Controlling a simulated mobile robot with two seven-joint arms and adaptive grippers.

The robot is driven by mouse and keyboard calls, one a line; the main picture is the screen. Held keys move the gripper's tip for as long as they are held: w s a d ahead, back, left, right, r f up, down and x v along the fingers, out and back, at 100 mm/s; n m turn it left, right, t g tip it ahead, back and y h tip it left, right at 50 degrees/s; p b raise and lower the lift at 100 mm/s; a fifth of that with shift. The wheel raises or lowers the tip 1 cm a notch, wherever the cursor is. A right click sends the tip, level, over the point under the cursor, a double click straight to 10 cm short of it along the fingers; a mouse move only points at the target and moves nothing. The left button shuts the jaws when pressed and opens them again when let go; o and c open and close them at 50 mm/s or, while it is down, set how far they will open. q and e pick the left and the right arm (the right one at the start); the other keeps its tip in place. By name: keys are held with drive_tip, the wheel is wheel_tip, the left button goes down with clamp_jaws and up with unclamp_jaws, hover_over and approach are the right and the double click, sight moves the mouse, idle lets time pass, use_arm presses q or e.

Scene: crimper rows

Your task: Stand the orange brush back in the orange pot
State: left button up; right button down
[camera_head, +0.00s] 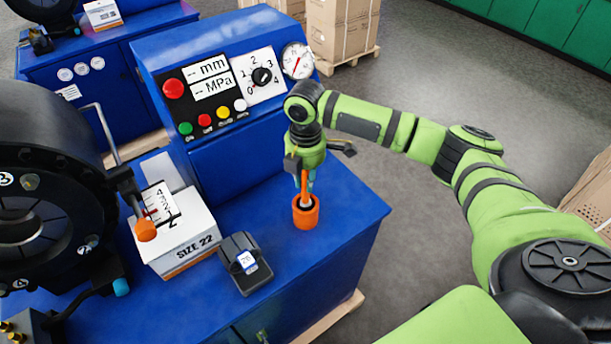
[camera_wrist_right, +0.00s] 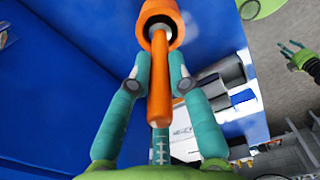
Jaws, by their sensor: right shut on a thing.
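The orange pot (camera_head: 305,217) stands on the blue bench top near its right side. The brush's orange handle (camera_head: 304,183) is upright above it, in my right gripper (camera_head: 306,186). In the right wrist view, the teal fingers of this gripper (camera_wrist_right: 160,75) close on the brush (camera_wrist_right: 158,102) from both sides. The brush's pale lower part points into the dark mouth of the pot (camera_wrist_right: 162,12). How deep it sits is hidden. My left gripper (camera_wrist_right: 290,46) shows small at the right of the right wrist view, away from the pot, its fingers apart and empty.
A black device with a 26 label (camera_head: 244,263) and a white SIZE 22 box (camera_head: 180,236) stand left of the pot. A large black crimping head (camera_head: 50,190) is at far left. The control panel (camera_head: 225,85) rises behind. The bench is clear right of the pot.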

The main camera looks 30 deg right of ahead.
drive_tip(key=shift+f, duration=0.85)
drive_tip(key=c, duration=1.1)
unclamp_jaws()
wheel_tip(320, 180, up, 12)
drive_tip(key=shift+r, duration=0.1)
